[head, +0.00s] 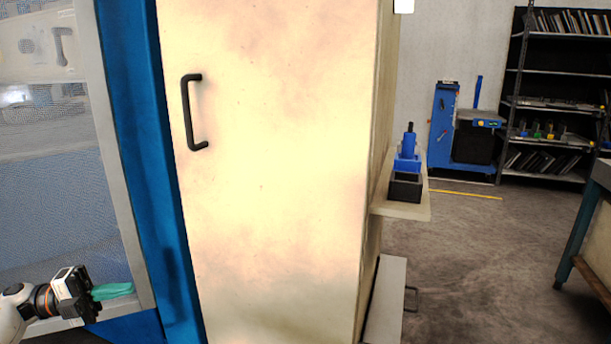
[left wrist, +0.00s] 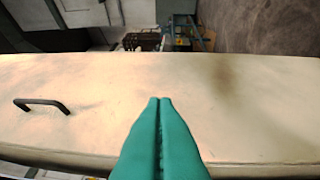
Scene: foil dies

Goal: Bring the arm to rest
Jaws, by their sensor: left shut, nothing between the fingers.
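My left gripper (head: 113,291) is at the lower left of the head view, in front of the grey-framed window panel. Its green fingers are closed together and hold nothing. In the left wrist view the same green fingers (left wrist: 160,102) meet along their length, with a cream door behind them. My right gripper is in neither view.
A large cream cabinet door (head: 270,180) with a black handle (head: 190,112) fills the middle. A blue post (head: 145,150) stands left of it. A small shelf (head: 405,208) at right holds a blue and black device (head: 407,160). Open floor (head: 480,260) lies beyond, with a bench (head: 585,225) at far right.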

